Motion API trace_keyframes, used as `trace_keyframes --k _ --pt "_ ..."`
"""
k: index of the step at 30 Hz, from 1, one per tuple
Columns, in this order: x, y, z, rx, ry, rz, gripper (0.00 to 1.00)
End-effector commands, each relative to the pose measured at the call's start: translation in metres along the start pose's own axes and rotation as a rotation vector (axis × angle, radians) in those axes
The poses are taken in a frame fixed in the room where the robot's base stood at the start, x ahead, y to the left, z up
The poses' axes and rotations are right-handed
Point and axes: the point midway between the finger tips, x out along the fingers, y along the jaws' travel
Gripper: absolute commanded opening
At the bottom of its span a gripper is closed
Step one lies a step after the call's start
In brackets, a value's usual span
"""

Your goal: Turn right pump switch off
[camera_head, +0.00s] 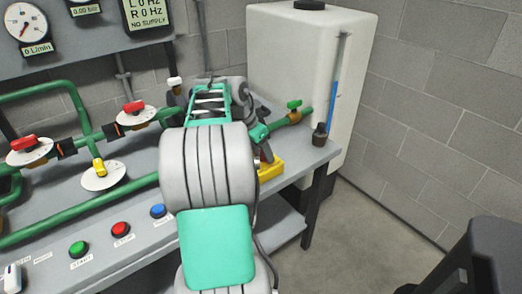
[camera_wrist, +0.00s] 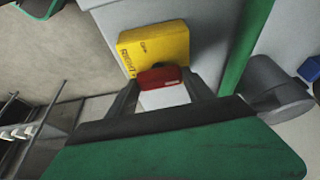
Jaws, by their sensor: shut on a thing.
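A yellow switch box (camera_head: 270,170) stands on the grey bench near its right end, partly hidden behind my arm. In the head view only a little red shows by the box. The handle's exact angle is hard to tell. No second switch box shows.
Green pipes with red-handled valves (camera_head: 134,108) and a yellow-handled valve (camera_head: 100,167) lie left of my arm. Green, red and blue buttons (camera_head: 158,211) line the bench front. A white tank (camera_head: 290,65) stands behind.

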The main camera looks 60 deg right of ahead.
Motion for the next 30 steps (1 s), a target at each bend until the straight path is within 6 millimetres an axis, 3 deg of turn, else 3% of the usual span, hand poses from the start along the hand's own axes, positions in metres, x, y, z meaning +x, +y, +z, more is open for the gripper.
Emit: trace_keyframes --k 8,30 --pt "0.0012 0.0018 0.0001 -0.136 0.000 -0.058 0.20" --pt "-0.0010 0.0060 -0.0036 -0.772 0.000 -0.320 0.20"
